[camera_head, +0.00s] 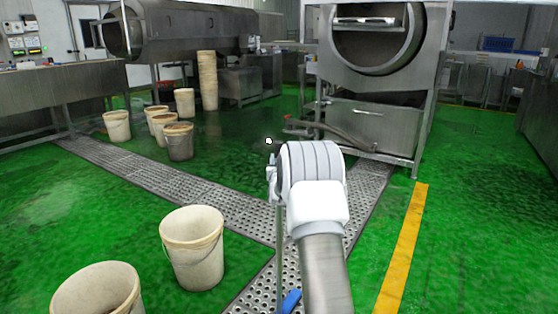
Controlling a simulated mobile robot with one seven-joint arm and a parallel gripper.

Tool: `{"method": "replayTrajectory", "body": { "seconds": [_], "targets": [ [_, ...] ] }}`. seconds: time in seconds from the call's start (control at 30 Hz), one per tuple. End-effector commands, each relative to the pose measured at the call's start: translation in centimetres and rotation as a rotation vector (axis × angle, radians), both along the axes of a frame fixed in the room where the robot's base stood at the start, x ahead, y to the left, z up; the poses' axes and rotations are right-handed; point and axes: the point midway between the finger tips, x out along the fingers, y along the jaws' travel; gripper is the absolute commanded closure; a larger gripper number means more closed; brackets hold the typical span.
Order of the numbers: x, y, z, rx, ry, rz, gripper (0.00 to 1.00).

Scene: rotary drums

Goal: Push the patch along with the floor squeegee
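My arm reaches forward from the bottom centre, and its white wrist hides much of my gripper (272,180). A thin grey pole, which looks like the floor squeegee's handle (279,250), runs down from the gripper, close to upright. My gripper appears shut on this handle, though the fingertips are not clear. A small part of a blue piece (290,301) shows at the handle's lower end, beside my arm; it may be the squeegee head. I cannot make out a distinct patch on the wet, glossy green floor.
Perforated metal drain covers (170,183) cross the floor. Buckets stand at the near left (192,250) and farther back (180,141). A steel drum machine (375,80) stands ahead right. A yellow line (405,250) marks the right floor, which is clear.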

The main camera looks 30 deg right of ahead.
Motion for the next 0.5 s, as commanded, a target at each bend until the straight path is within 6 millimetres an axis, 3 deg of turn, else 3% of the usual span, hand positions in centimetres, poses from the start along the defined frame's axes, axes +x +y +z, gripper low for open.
{"method": "replayTrajectory", "body": {
  "seconds": [0.5],
  "targets": [
    [-0.7,-0.4,1.6,-0.005,-0.007,-0.002,1.00]
  ]
}}
